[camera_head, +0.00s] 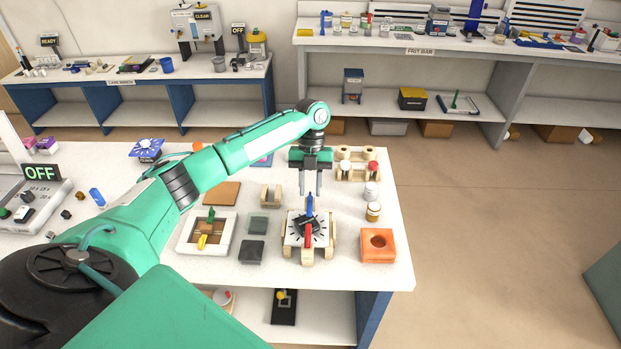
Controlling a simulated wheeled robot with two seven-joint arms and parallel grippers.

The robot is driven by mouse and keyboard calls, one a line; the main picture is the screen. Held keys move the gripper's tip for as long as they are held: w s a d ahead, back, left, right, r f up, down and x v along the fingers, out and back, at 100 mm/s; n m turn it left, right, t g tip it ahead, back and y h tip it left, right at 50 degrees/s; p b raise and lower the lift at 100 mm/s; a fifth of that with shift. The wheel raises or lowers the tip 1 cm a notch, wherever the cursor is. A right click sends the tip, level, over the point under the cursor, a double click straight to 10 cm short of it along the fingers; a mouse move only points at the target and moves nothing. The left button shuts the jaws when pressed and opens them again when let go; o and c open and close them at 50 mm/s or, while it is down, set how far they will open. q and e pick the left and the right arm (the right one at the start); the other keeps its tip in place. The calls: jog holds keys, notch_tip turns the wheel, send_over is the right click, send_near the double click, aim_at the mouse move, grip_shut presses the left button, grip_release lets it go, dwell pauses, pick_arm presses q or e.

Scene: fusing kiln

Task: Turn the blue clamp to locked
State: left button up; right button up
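The blue clamp (310,204) is a small upright blue lever at the back of a fixture (292,238) with a white marked plate and pale wooden blocks. A black part sits at the middle of the plate, and a red lever (308,236) stands at its front. My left gripper (311,191) points straight down just above and behind the blue clamp. Its two fingers are apart with a visible gap and nothing held between them. Whether the fingertips reach either side of the clamp is too small to tell. My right gripper is not in view.
An orange block with a round hole (378,245) stands right of the fixture. Small jars (373,211) and a wooden rack (343,166) are behind it. Dark square tiles (252,250) and a white tray (186,234) lie to the left. The table's right edge is close.

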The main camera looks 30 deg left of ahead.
pick_arm(q)
jog(key=shift+w+r, duration=0.15)
jog(key=shift+r, duration=0.15)
jog(key=b+v, duration=0.1)
jog(key=v, duration=1.2)
jog(key=shift+a, duration=0.15)
